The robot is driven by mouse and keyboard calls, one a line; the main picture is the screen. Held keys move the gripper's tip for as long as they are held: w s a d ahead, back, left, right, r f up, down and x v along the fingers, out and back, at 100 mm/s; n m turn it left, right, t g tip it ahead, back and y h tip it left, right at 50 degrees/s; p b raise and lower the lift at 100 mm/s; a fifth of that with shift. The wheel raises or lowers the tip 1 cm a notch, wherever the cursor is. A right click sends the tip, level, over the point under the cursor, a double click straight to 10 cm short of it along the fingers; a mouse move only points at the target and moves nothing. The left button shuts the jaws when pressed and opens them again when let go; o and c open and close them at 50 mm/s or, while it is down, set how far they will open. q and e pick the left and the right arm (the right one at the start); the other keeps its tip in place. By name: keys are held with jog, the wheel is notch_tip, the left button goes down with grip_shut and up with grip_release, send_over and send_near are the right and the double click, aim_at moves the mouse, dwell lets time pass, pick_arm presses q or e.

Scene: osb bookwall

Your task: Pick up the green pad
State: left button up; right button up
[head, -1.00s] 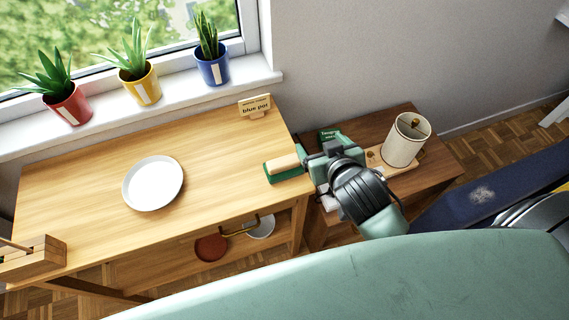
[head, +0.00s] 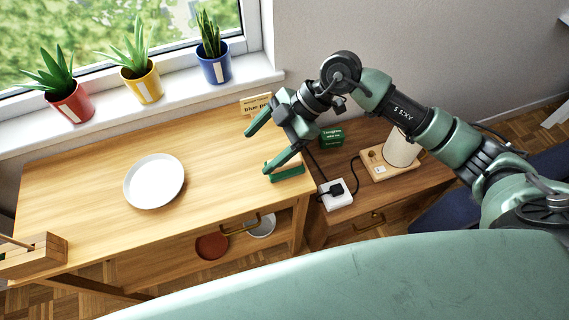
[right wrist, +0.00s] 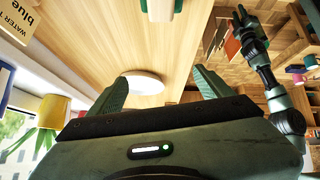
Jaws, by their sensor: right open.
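The green pad (head: 287,173) lies on the right end of the wooden table, with a tan block on top of it. It also shows, partly cut off, at the top of the right wrist view (right wrist: 159,12). My right gripper (head: 270,143) is open and empty, with its fingers spread above the table's right end. One finger overlaps the pad in the head view; I cannot tell whether they touch. My left gripper (right wrist: 243,20) shows small in the right wrist view, and its jaws are unclear.
A white plate (head: 154,182) lies on the table (head: 90,190). A "blue pot" sign (head: 254,104) stands at the back, partly hidden by my gripper. A side table holds a lamp (head: 402,150), a green box (head: 331,137) and a white socket block (head: 337,195). Potted plants line the sill.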

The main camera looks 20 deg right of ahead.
jog(key=d+f+h, duration=0.1)
jog(key=d, duration=0.1)
jog(key=d+m+h, duration=0.1)
jog(key=d, duration=0.2)
jog(key=w+d+f+h, duration=0.1)
jog(key=d, duration=0.2)
jog(key=shift+f+m+h, duration=0.3)
jog(key=shift+m+h, duration=0.1)
jog(key=shift+f, duration=0.35)
jog(key=x, duration=0.2)
jog(key=p+x, duration=0.1)
jog(key=x, duration=0.1)
jog(key=p+x, duration=0.1)
jog(key=x, duration=0.1)
jog(key=shift+s+a+f, duration=0.1)
jog(key=shift+s+a, duration=0.15)
jog(key=shift+s, duration=0.15)
jog(key=shift+a+f, duration=0.15)
jog(key=shift+f, duration=0.1)
jog(key=c, duration=1.5)
jog(key=shift+o, duration=0.2)
jog(key=shift+r, duration=0.1)
notch_tip(320, 180, up, 20)
jog(key=b, duration=0.2)
